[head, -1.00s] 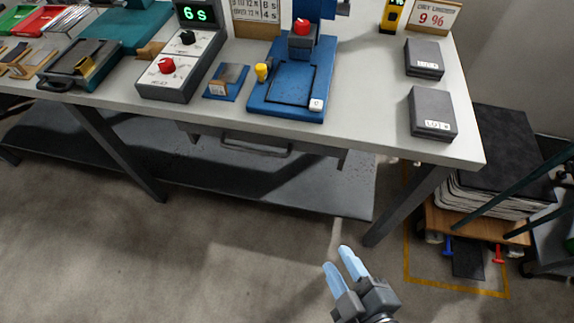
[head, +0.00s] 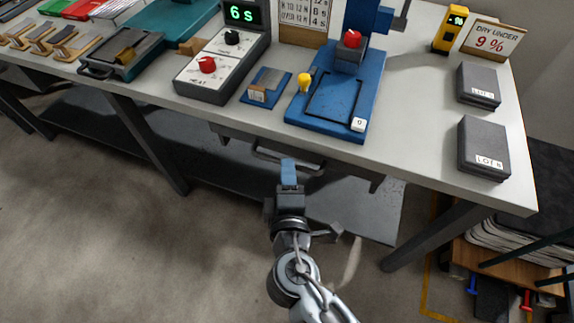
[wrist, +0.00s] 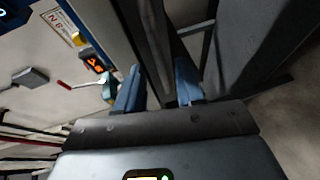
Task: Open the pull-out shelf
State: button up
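The pull-out shelf (head: 232,137) is a dark grey unit under the bench top, looking pushed in, with a bar handle (head: 310,167) on its front. My gripper (head: 289,164) is at the handle, its blue fingertips overlapping the bar in the head view and hiding its middle. In the wrist view, my gripper (wrist: 158,85) has its two blue fingers apart, with a dark bar passing between them. Contact with the bar cannot be told.
The bench top (head: 420,150) overhangs the shelf just above my gripper. A blue press (head: 335,105), a control box (head: 215,65) and dark boxes (head: 484,147) stand on it. A lower shelf (head: 340,205) and bench legs lie below. A cart (head: 505,260) stands at the right.

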jog(key=shift+w+f, duration=0.15)
jog(key=shift+w, duration=0.5)
jog(key=shift+w+f, duration=0.15)
jog(key=shift+w, duration=0.5)
jog(key=shift+c, duration=0.4)
grip_shut()
